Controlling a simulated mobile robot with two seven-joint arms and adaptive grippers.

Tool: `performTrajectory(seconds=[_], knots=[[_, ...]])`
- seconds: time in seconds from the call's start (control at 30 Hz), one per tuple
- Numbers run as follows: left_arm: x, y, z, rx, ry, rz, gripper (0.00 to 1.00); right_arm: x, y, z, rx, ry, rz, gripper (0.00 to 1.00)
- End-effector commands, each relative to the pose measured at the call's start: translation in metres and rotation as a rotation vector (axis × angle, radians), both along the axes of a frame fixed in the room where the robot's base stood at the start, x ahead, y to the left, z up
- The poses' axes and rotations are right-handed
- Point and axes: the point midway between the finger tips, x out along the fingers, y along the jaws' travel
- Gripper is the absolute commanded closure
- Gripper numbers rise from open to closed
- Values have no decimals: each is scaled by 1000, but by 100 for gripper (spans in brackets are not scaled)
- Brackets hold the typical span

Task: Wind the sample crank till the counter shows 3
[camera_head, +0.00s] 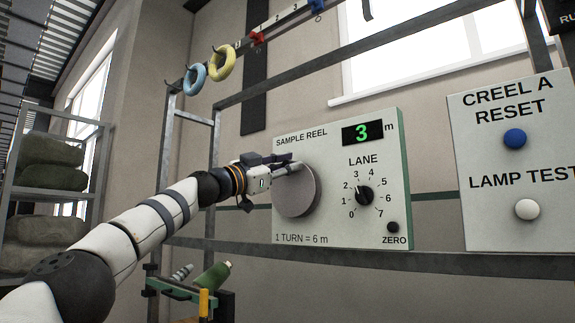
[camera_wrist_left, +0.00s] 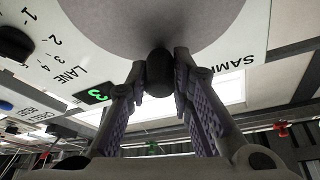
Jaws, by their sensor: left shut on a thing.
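The sample reel panel (camera_head: 325,225) is a pale board on the frame, marked "1 TURN = 6 m". Its green counter (camera_head: 362,132) reads 3 m. The crank is a round grey disc (camera_head: 296,195) on the panel's left side. My left gripper (camera_head: 294,167) is at the upper part of the disc. In the left wrist view its fingers are shut on the dark crank handle (camera_wrist_left: 159,72), which stands out from the disc. The handle is hidden by the fingers in the head view. The counter also shows in the left wrist view (camera_wrist_left: 97,93). My right gripper is not in view.
The lane dial (camera_head: 364,195) and the black zero button (camera_head: 393,227) sit right of the crank. A second panel (camera_head: 480,150) carries a blue button (camera_head: 515,138) and a white button (camera_head: 527,209). Blue (camera_head: 194,79) and yellow (camera_head: 222,62) rings hang above.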

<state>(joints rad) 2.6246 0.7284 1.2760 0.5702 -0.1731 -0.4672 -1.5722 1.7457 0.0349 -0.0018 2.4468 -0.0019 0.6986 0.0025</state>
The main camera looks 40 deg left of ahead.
Motion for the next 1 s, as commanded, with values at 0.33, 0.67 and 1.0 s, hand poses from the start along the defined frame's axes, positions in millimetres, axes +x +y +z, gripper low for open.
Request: performTrajectory(seconds=[0.33, 0.67, 1.0], knots=[[0, 2, 0, -1, 0, 4, 59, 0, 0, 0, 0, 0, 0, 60], [-24, 9, -8, -3, -1, 3, 59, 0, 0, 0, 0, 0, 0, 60], [-94, 28, -36, -4, -1, 2, 59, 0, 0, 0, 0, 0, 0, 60]])
